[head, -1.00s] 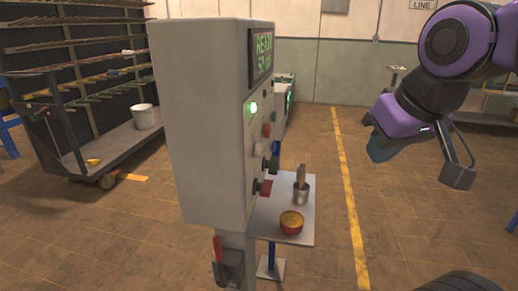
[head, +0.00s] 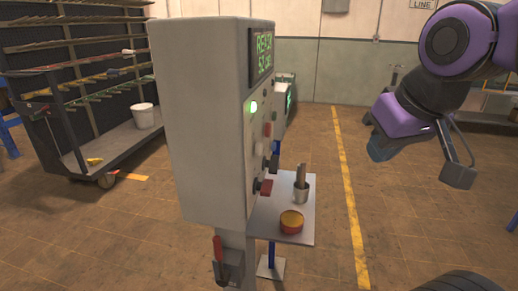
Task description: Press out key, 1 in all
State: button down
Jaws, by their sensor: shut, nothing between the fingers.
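A grey control cabinet (head: 200,120) stands on a post in the middle of the head view, its control panel (head: 259,150) turned right and seen almost edge-on. The panel has a screen (head: 263,52) with green text, a lit green lamp (head: 252,107), and red and dark controls below. Key labels are too small and slanted to read, so I cannot tell which is the out key.
A red-handled lever (head: 218,249) is on the post. A rack (head: 75,80) stands left. Floor right of the yellow line (head: 350,200) looks clear.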

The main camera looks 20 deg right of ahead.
aim_at(259, 146)
jog(key=k+j+z, duration=0.25)
jog(key=z, duration=0.2)
jog(key=k+j+z, duration=0.3)
jog(key=z, duration=0.15)
